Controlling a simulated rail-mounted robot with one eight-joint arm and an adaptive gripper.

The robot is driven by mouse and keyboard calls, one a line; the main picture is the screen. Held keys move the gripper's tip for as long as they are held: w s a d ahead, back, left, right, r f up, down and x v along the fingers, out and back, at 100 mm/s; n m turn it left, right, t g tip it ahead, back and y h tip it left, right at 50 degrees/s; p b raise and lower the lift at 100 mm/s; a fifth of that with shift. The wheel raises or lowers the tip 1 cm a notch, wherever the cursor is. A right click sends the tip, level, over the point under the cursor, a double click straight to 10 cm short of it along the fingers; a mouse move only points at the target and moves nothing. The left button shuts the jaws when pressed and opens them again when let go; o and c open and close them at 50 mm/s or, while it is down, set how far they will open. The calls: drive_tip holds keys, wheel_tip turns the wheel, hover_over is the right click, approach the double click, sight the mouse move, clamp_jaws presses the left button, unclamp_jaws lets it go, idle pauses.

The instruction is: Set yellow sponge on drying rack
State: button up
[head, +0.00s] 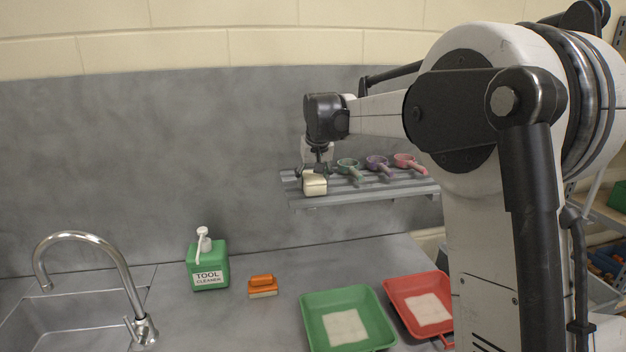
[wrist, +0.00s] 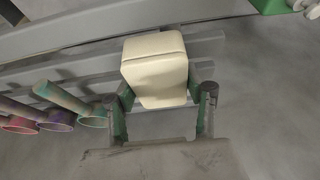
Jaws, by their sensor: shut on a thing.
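The sponge is a pale cream-yellow block (head: 315,187) at the left end of the drying rack, a grey slatted shelf on the wall (head: 400,189). My gripper (head: 314,171) reaches down over the rack from above and is shut on the sponge. In the wrist view the sponge (wrist: 155,72) sits between the two green-and-black fingers of my gripper (wrist: 162,100), with the rack's slats (wrist: 210,43) behind it. I cannot tell whether its underside touches the slats.
Green (head: 348,166), purple (head: 376,163) and pink (head: 408,161) scoops lie on the rack right of the sponge.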

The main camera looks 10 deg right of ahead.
drive_tip(key=shift+f, duration=0.2)
drive_tip(key=o, duration=1.3)
drive_tip(key=shift+r, duration=0.1)
drive_tip(key=v, duration=1.2)
drive_tip(key=s, duration=1)
drive_tip(key=s+f+t, duration=0.1)
drive_tip(key=s+f, duration=0.4)
drive_tip(key=s, duration=0.5)
drive_tip(key=s+f, duration=0.6)
drive_tip(key=s, duration=0.4)
drive_tip(key=s+f+t, duration=0.1)
drive_tip(key=s+f, duration=0.5)
drive_tip(key=s, duration=0.4)
drive_tip(key=shift+s+d+f+t+b, duration=0.1)
drive_tip(key=shift+s+d+t+b, duration=0.05)
drive_tip(key=shift+s+t+b, duration=0.2)
